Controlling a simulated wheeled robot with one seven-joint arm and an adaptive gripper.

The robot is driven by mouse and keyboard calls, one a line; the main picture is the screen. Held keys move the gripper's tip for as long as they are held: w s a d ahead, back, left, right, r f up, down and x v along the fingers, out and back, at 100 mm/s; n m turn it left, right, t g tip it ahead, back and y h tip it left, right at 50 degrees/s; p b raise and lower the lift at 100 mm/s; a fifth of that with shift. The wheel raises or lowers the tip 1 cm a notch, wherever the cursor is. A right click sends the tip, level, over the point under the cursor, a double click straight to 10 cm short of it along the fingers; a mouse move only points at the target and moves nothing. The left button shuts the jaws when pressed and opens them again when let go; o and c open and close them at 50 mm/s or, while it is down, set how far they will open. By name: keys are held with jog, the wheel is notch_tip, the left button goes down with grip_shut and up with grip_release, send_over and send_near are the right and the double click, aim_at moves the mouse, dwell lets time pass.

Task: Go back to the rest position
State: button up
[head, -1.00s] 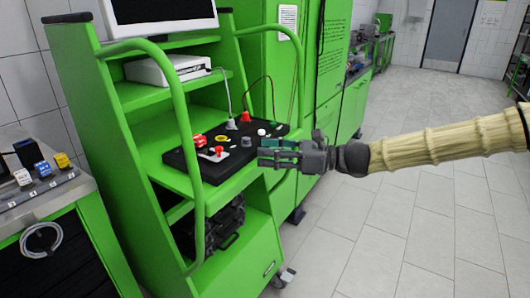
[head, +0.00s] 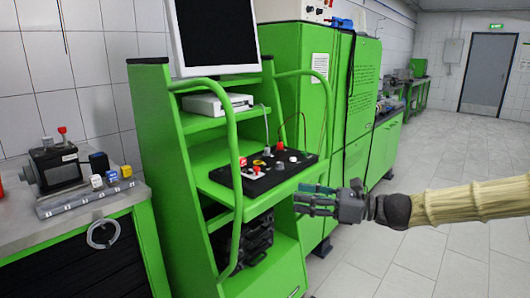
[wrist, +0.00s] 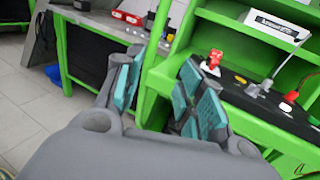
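My gripper (head: 312,201) is to the right of the green cart, apart from its control panel, with the arm in its beige sleeve reaching in from the right. The black control panel (head: 238,180) lies on the cart's shelf and carries red, white and yellow controls. Part of it also shows at the right of the wrist view (wrist: 255,98).
The green cart (head: 160,150) holds a monitor (head: 215,35) and a white box (head: 215,103). A workbench (head: 85,203) with a pump (head: 55,167) stands at the left. Green cabinets (head: 300,80) stand behind the cart. The tiled floor (head: 450,240) at the right is clear.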

jog(key=s+a+f+n+g+h+p, duration=0.1)
jog(key=s+f+n+g+h+p, duration=0.2)
jog(key=s+f, duration=0.9)
jog(key=s+a+f+n+g+h+p, duration=0.1)
jog(key=s+f+n+g+h, duration=0.35)
jog(key=f, duration=1.45)
jog(key=s+d+f+n+h+p, duration=0.2)
jog(key=s+d+f+n+h, duration=0.1)
jog(key=s, duration=0.5)
jog(key=s+d+f+n+t+h+p, duration=0.1)
jog(key=s+d+f+n+h+p, duration=0.1)
jog(key=s+d+f+n, duration=0.4)
jog(key=s+d+f+n+t+h+p, duration=0.1)
jog(key=s+d+f+n+h, duration=0.3)
jog(key=s, duration=0.6)
jog(key=shift+s+d+f+n+h+p, duration=0.35)
jog(key=shift+d+f+p, duration=0.25)
jog(key=shift+f, duration=0.1)
